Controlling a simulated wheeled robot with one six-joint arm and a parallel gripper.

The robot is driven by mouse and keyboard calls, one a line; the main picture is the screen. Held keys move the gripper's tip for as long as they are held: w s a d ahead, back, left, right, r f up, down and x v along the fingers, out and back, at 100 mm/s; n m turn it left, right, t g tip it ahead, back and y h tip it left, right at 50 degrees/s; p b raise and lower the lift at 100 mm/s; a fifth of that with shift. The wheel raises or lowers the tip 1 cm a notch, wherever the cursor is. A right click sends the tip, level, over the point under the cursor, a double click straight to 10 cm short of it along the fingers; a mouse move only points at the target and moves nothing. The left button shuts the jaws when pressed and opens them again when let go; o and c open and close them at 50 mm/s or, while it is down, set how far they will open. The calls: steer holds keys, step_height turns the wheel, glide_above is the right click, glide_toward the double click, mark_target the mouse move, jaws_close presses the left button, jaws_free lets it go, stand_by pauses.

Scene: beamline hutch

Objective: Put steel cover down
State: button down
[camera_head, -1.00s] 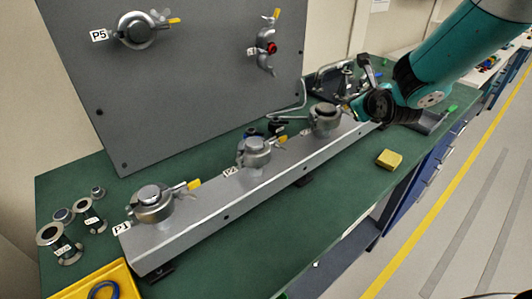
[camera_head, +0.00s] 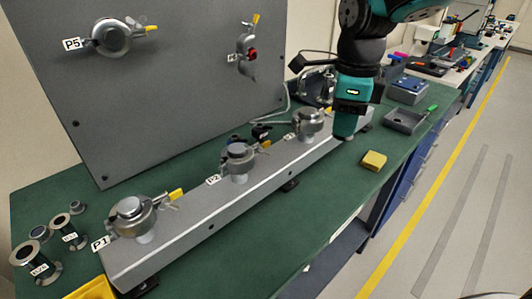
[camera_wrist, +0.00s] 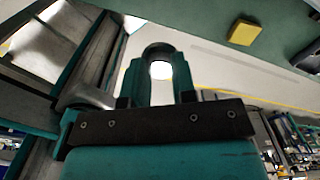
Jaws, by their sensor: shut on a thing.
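My gripper (camera_head: 344,137) points down beside the right end of the grey rail (camera_head: 235,198), just right of the third port. In the wrist view my gripper (camera_wrist: 158,75) is shut on a grey rounded piece (camera_wrist: 157,48) with a bright middle, which I take to be the steel cover. My fingers hide most of it in the head view. It appears to be above the bench; I cannot tell its exact height.
Clamped ports P1 (camera_head: 131,213), P2 (camera_head: 238,160) and a third port (camera_head: 308,123) stand on the rail. A yellow block (camera_head: 373,161) lies on the green bench, with a grey tray (camera_head: 404,121) behind it. Labelled spools (camera_head: 32,259) stand at left.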

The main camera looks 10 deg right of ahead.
mark_target(326, 207)
steer(key=shift+s+r, duration=0.15)
steer(key=shift+s, duration=0.15)
steer(key=shift+f, duration=0.25)
step_height(326, 207, down, 20)
steer(key=shift+r, duration=0.15)
steer(key=c, duration=0.9)
jaws_free()
step_height(326, 207, up, 11)
steer(key=s+a+r+n+y, duration=0.1)
steer(key=s+r+n, duration=0.2)
steer(key=s+n, duration=0.3)
steer(key=s+a+r+n+y, duration=0.1)
steer(key=s+n, duration=0.5)
steer(key=n, duration=0.8)
steer(key=s+a+r+n+y, duration=0.2)
steer(key=s+r+n, duration=0.3)
steer(key=n, duration=0.5)
steer(key=shift+s+a, duration=0.35)
steer(key=shift+s, duration=0.4)
